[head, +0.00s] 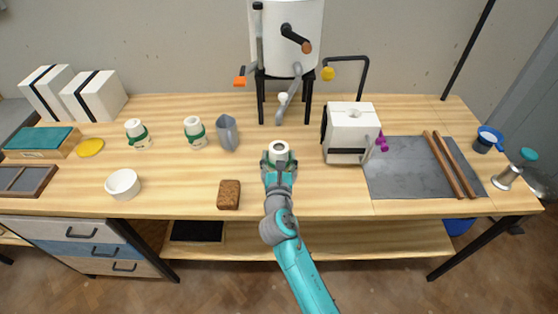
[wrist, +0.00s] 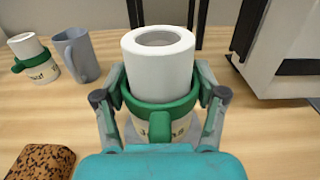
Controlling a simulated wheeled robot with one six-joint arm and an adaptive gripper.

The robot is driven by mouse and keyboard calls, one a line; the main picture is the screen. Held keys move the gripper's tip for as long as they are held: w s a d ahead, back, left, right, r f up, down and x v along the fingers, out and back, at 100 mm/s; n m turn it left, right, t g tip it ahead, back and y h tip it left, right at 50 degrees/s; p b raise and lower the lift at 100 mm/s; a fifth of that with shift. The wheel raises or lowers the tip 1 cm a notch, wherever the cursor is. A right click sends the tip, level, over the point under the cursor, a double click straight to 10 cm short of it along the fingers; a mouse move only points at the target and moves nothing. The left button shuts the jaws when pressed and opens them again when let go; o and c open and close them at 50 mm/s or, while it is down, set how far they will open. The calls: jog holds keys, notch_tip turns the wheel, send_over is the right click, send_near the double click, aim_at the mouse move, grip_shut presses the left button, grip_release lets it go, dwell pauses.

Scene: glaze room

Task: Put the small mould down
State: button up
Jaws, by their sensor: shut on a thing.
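My gripper (head: 278,166) is shut on a white cylindrical mould (head: 279,150) with a green band, near the middle of the table. In the wrist view the mould (wrist: 158,65) stands upright between the fingers of my gripper (wrist: 160,108), with its round opening facing up and a green lug towards me. Writing on its lower part is partly covered by the lug. Its base is largely hidden, so I cannot tell whether it touches the table. Two similar green-banded white moulds, a left one (head: 134,128) and a right one (head: 194,127), stand further left.
A grey jug (head: 228,133) stands left of my gripper, with a brown speckled block (head: 229,195) nearer the front edge. A white box-shaped machine (head: 351,126) and a grey slab (head: 395,172) are to the right. A white tank on a black stand (head: 290,40) is behind. Bare wood lies around my gripper.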

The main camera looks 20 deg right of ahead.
jog(key=shift+x, duration=0.9)
jog(key=shift+f, duration=1.7)
jog(key=shift+f, duration=0.15)
jog(key=o, duration=1.6)
jog(key=shift+c, duration=0.2)
jog(key=v, duration=1.2)
